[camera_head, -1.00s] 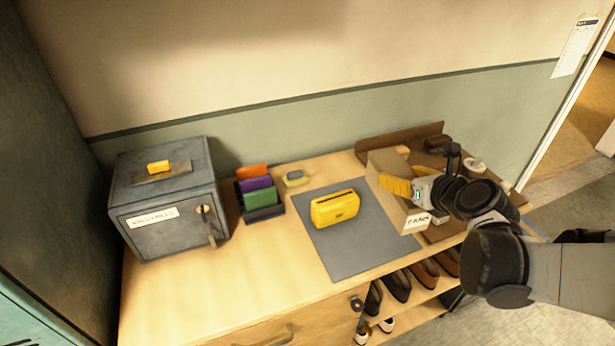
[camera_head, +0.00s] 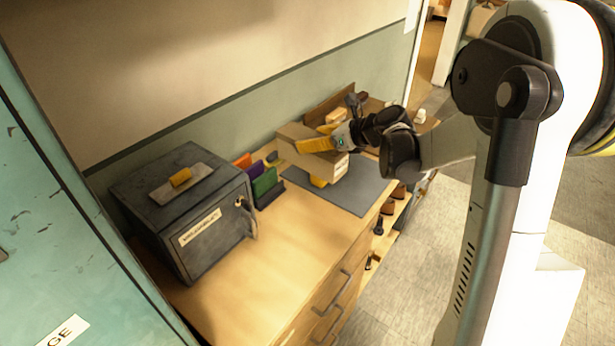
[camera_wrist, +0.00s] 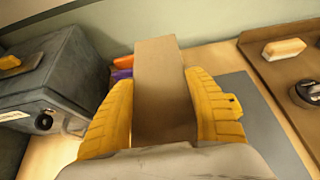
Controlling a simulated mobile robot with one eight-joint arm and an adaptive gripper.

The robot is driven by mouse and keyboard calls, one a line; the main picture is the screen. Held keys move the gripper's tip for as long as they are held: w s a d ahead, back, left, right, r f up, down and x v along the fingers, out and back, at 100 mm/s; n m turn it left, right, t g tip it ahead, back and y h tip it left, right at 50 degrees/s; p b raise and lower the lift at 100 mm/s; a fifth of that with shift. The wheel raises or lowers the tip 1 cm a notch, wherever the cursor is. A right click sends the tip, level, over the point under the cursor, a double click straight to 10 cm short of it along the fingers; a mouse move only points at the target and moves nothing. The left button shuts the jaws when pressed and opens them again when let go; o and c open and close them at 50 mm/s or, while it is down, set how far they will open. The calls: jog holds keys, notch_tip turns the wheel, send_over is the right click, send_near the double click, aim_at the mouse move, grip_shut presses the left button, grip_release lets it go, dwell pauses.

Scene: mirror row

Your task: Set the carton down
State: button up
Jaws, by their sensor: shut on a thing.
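The tan carton (camera_head: 296,132) is in my gripper (camera_head: 311,139), with a yellow finger on either side of it. In the wrist view the carton (camera_wrist: 162,88) stands between both fingers of my gripper (camera_wrist: 164,105). The carton appears raised, over the grey mat (camera_head: 352,188). A yellow bag (camera_head: 318,182) on the mat shows just below it, mostly hidden by the carton. I cannot tell the gap between the carton and the bag.
A dark safe (camera_head: 185,212) stands at the left of the wooden counter (camera_head: 285,235). An organiser with coloured wallets (camera_head: 264,186) sits beside it. A brown tray (camera_wrist: 275,75) with small items lies to the right. The counter's front strip is clear.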

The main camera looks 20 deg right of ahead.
jog(key=shift+w+d+f, duration=0.1)
jog(key=shift+w+d, duration=0.2)
jog(key=shift+d, duration=0.05)
jog(key=shift+s+a+f, duration=0.15)
jog(key=shift+s+f, duration=0.05)
jog(key=s+a+f+b, duration=0.1)
jog(key=s+f+b, duration=0.1)
jog(key=s+f, duration=0.1)
jog(key=s+a+f+b, duration=0.2)
jog(key=s+f, duration=0.1)
jog(key=f, duration=0.1)
jog(key=s+a+f+b, duration=0.1)
jog(key=s+f+b, duration=0.1)
jog(key=s+f, duration=0.1)
jog(key=shift+s+a+f+b, duration=0.2)
jog(key=shift+s+f+b, duration=0.1)
jog(key=shift+s+f, duration=0.15)
jog(key=shift+s+r, duration=0.1)
jog(key=shift+r, duration=0.1)
jog(key=shift+f, duration=0.1)
jog(key=o, duration=1.4)
